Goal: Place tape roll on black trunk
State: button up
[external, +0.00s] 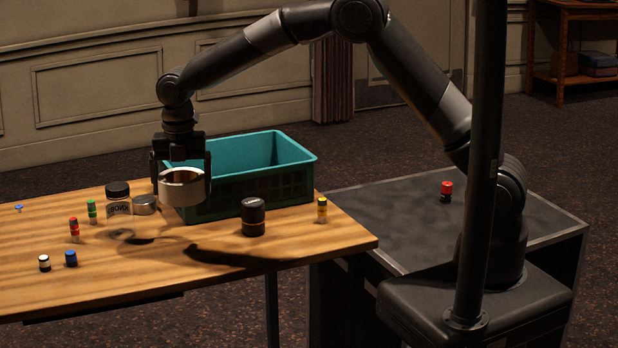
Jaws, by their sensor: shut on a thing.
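The tape roll (184,195), a pale beige ring with a dark hollow core, is held up above the wooden table in front of the teal crate. My gripper (181,170) points down, with one black finger on each side of the roll, and is shut on it. The roll's hole faces up, and its shadow falls on the table below. The black trunk (390,218), a dark box with a broad flat top, stands to the right of the table, beside my arm's base. The gripper is well to the left of it.
The teal crate (295,149) stands behind the roll. A clear black-lidded jar (119,204), a metal tin (145,205), a black canister (253,217) and several small colored bottles stand on the wooden table (120,268). A red-capped bottle (446,191) stands on the trunk's far side; its middle is clear.

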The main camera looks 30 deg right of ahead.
aim_at(181, 175)
notch_tip(181, 175, up, 4)
jog(key=shift+f, duration=0.2)
jog(key=w+d+m, duration=0.2)
jog(key=w+d, duration=0.5)
jog(key=d, duration=0.5)
jog(key=w+d+m, duration=0.2)
jog(key=w+d, duration=0.4)
jog(key=d, duration=0.6)
jog(key=w+d+m, duration=0.2)
jog(key=w+d, duration=0.5)
jog(key=d, duration=0.5)
jog(key=s+d+m, duration=0.3)
jog(key=d, duration=1.6)
jog(key=s+d+m, duration=0.3)
jog(key=d, duration=1.7)
notch_tip(181, 175, down, 18)
jog(key=w+a+f, duration=0.4)
jog(key=w+a, duration=0.1)
jog(key=w+a+f, duration=0.2)
jog(key=a, duration=0.1)
jog(key=shift+w+a+f, duration=0.2)
jog(key=shift+f, duration=0.05)
jog(key=shift+w+a+f, duration=0.25)
jog(key=shift+f, duration=1.95)
